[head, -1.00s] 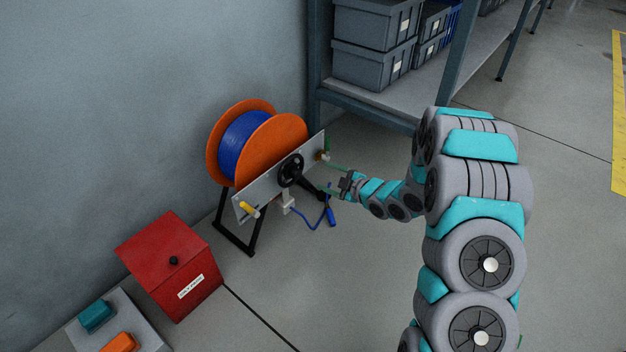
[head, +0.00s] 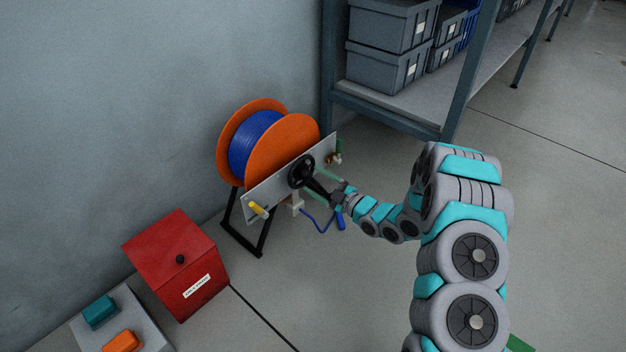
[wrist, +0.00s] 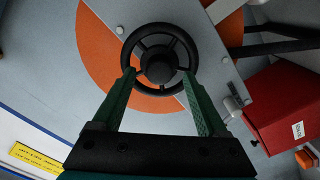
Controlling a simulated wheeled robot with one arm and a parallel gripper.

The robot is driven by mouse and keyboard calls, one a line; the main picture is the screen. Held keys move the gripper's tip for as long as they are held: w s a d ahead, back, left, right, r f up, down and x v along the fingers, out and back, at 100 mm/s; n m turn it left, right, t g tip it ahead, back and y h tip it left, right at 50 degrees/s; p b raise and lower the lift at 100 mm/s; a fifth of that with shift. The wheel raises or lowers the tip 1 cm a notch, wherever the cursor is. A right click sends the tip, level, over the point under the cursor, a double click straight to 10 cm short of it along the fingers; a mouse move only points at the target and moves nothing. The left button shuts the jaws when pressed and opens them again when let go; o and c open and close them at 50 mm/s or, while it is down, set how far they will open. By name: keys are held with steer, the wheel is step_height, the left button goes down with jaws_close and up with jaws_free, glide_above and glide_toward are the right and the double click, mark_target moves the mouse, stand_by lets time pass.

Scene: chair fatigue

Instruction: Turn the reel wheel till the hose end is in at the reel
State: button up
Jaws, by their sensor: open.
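The reel (head: 285,145) has orange flanges and blue hose wound between them, and stands on a black frame by the wall. Its black reel wheel (head: 302,171) is on the grey front plate (head: 275,190). Loose blue hose hangs below the plate, with the hose end (head: 341,220) low at the right, apart from the reel. My gripper (head: 316,180) is open at the wheel. In the wrist view, the wheel (wrist: 160,29) is face-on, and the green fingertips of my gripper (wrist: 158,74) are at either side of its lower rim. I cannot tell whether they touch it.
A yellow handle (head: 258,210) sticks out at the plate's left and a small brass fitting (head: 335,158) at its right. A red box (head: 178,262) stands left of the reel. Shelving with grey bins (head: 385,65) stands behind.

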steer(key=shift+x, duration=0.8)
jaws_close()
